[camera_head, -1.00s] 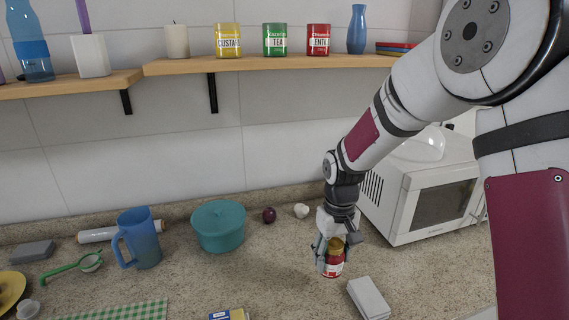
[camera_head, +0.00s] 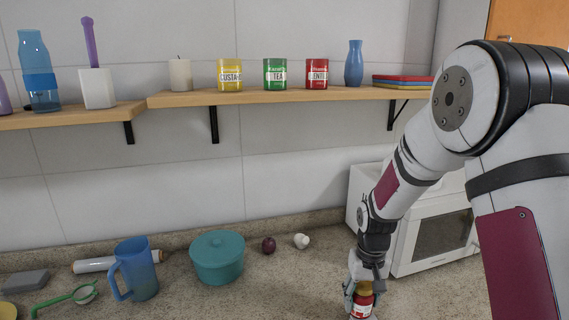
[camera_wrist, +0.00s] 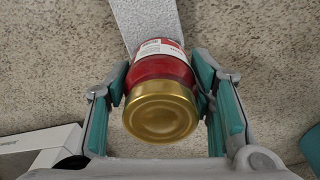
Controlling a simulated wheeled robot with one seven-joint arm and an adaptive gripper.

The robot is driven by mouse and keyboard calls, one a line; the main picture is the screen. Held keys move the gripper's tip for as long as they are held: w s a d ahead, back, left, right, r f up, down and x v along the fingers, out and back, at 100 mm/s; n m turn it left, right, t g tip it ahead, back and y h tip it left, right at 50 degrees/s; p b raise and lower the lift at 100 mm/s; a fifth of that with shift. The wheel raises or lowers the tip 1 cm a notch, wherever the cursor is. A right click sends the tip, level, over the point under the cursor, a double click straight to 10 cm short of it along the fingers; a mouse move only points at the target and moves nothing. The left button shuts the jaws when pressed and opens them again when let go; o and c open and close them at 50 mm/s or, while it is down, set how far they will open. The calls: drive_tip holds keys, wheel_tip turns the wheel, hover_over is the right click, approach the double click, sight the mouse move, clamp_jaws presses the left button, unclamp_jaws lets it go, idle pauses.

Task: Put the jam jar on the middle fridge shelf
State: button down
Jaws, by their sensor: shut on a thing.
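The jam jar (camera_head: 363,302) is red with a gold lid and a pale label. My gripper (camera_head: 361,290) is shut on it, in front of the microwave at the lower right of the head view. In the wrist view the jar (camera_wrist: 160,100) sits between the two fingers of my gripper (camera_wrist: 160,95), its gold lid towards the camera. The counter shows behind it; I cannot tell how far the jar is above the counter. No fridge shelf can be made out in either view.
A white microwave (camera_head: 437,235) stands behind my arm. A teal pot (camera_head: 217,257), a blue pitcher (camera_head: 136,270), an onion (camera_head: 268,245) and a white item (camera_head: 301,241) stand on the counter. A wall shelf (camera_head: 290,97) holds tins. An orange-brown panel (camera_head: 520,22) shows at upper right.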

drive_tip(key=shift+s+r+p, duration=0.1)
drive_tip(key=shift+s+p, duration=0.35)
drive_tip(key=shift+s, duration=0.5)
drive_tip(key=shift+s+r+p, duration=0.25)
drive_tip(key=shift+r+p, duration=0.2)
drive_tip(key=shift+r, duration=0.1)
drive_tip(key=shift+w, duration=0.1)
